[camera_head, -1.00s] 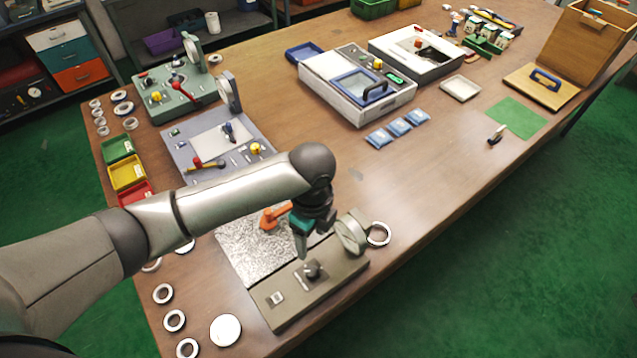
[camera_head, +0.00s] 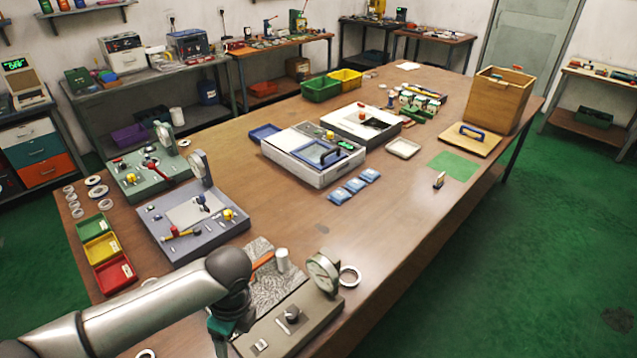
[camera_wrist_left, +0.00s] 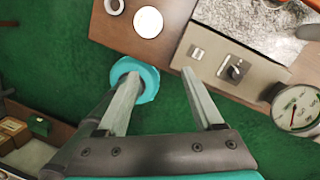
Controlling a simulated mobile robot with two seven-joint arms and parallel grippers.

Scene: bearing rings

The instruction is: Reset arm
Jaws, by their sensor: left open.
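My left gripper (camera_head: 222,345) is at the bottom of the head view, by the near-left end of the grey gauge fixture (camera_head: 318,308). In the left wrist view its two fingers (camera_wrist_left: 158,82) are apart with nothing between them, over the table's edge and green floor. The fixture carries a dial gauge (camera_head: 322,272) and a dark knob (camera_head: 292,315); the gauge also shows in the wrist view (camera_wrist_left: 297,108). A metal ring (camera_head: 349,276) lies beside the gauge. A teal round part (camera_wrist_left: 148,82) shows behind the left finger; I cannot tell what it is. The right gripper is out of view.
A white disc (camera_wrist_left: 149,22) and a ring (camera_wrist_left: 114,6) lie near the table edge. A white cylinder (camera_head: 282,260) stands behind the fixture. Grey-blue (camera_head: 178,243) and green (camera_head: 140,185) fixtures stand farther left.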

